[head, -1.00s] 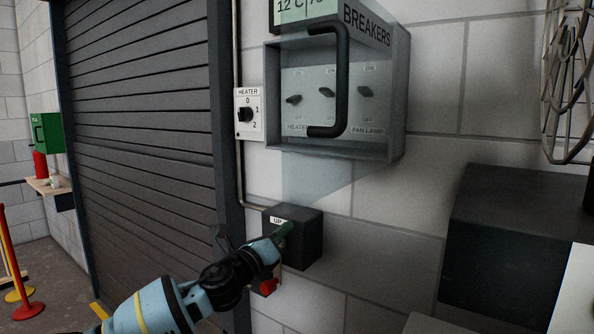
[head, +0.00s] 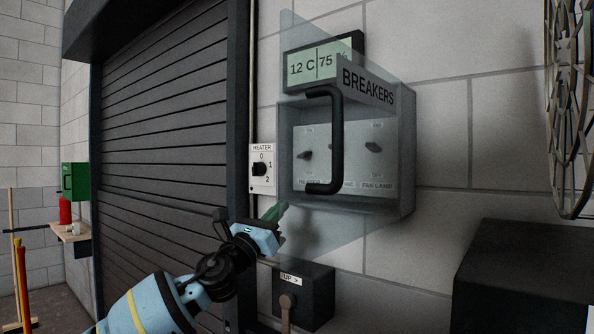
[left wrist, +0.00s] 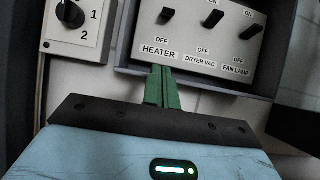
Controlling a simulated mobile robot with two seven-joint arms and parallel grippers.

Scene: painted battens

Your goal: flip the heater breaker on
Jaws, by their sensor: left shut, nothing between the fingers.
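The grey BREAKERS box (head: 408,150) hangs on the wall with its front panel showing. The heater breaker (head: 304,155) is the leftmost black lever; it also shows in the left wrist view (left wrist: 166,15), above its OFF and HEATER labels. Its exact position is hard to tell. The dryer vac lever (left wrist: 211,18) is mostly behind the door handle in the head view. The fan lamp lever (head: 374,147) is at the right. My left gripper (head: 274,212) is shut and empty, its green fingertips (left wrist: 162,76) just below the box, under the HEATER label.
A clear door with a black handle (head: 338,140) stands out from the box, in front of the breakers. A heater dial (head: 260,169) is left of the box. A black UP box (head: 318,290) with a lever is below. A fan (head: 570,110) and black block (head: 520,285) are right.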

